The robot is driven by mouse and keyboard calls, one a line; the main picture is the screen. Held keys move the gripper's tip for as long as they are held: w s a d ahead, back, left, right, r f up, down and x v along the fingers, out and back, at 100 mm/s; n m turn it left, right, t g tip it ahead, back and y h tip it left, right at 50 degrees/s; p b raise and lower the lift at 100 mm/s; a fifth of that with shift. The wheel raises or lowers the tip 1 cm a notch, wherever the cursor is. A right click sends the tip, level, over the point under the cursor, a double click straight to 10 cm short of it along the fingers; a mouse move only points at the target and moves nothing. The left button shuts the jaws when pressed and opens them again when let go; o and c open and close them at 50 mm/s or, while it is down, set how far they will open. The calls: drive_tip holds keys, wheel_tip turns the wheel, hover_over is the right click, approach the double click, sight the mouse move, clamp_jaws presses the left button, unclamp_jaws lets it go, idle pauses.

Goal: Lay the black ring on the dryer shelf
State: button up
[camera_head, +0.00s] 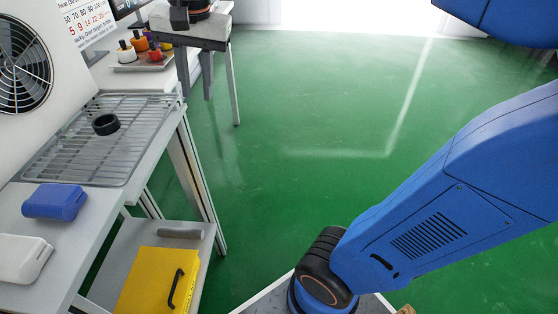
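The black ring (106,124) lies flat on the dryer shelf (60,160), a metal wire rack in front of a fan on the left. The ring rests near the middle of the rack, towards its back, with bare rack around it. Nothing is touching the ring from above. My blue arm fills the right side of the view, but my gripper is out of the picture, so its state is hidden.
A blue case (55,202) and a white case (22,260) lie in front of the rack. A tray (142,65) of small coloured bottles stands behind it. A yellow box (155,282) sits on the lower shelf. The green floor (320,100) is clear.

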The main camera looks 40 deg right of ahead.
drive_tip(key=s+d+f+n+t, duration=0.1)
drive_tip(key=s+d+f+n, duration=0.3)
drive_tip(key=s+f, duration=0.3)
drive_tip(key=s+d+f+n+t, duration=0.1)
drive_tip(key=s+d+f+n, duration=0.2)
drive_tip(key=s+d+f, duration=0.3)
wheel_tip(320, 180, down, 4)
drive_tip(key=shift+s+d+f+n+t+h, duration=0.1)
drive_tip(key=shift+s+d+n+t+h, duration=0.25)
drive_tip(key=shift+s, duration=0.25)
